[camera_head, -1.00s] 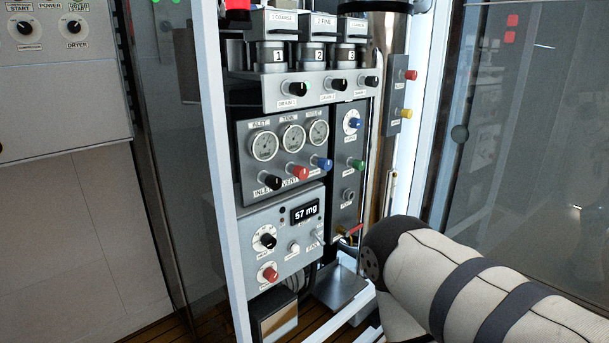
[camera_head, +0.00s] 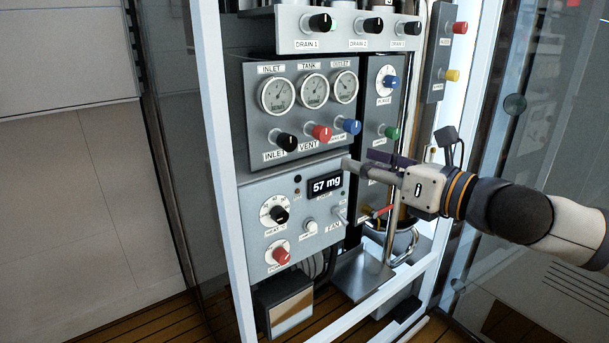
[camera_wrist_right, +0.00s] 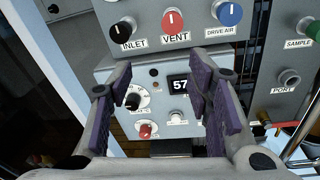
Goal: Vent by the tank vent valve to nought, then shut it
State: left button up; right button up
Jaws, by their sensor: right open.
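The tank vent valve is the red knob (camera_head: 321,133) above the VENT label on the gauge panel. It also shows at the top of the right wrist view (camera_wrist_right: 173,21). The TANK gauge (camera_head: 314,90) sits above it; its reading is too small to tell. My right gripper (camera_head: 355,165) is in front of the panel, below and right of the red knob, apart from it. In the right wrist view its fingers (camera_wrist_right: 163,95) are spread and nothing is between them. My left gripper is not in view.
The black INLET knob (camera_head: 286,141) and blue DRIVE AIR knob (camera_head: 351,127) flank the red knob closely. Below is a box with a "57 mg" display (camera_head: 325,186), a heat dial (camera_head: 279,214) and another red knob (camera_head: 280,256). A white frame post (camera_head: 222,170) stands at left.

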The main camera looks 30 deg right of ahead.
aim_at(326, 135)
jog(key=shift+m+t, duration=0.3)
jog(key=shift+m, duration=0.3)
jog(key=w+b, duration=0.1)
jog(key=w, duration=0.2)
jog(key=w+r+b, duration=0.1)
jog(key=w+b, duration=0.1)
jog(key=w, duration=0.2)
jog(key=w+b, duration=0.1)
jog(key=w, duration=0.3)
jog(key=shift+d+r, duration=0.1)
jog(key=shift+r, duration=0.15)
jog(key=shift+w+r, duration=0.1)
jog(key=shift+w, duration=0.2)
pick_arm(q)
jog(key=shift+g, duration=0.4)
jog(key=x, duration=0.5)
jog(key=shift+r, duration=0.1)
pick_arm(e)
jog(key=shift+c, duration=0.3)
grip_shut()
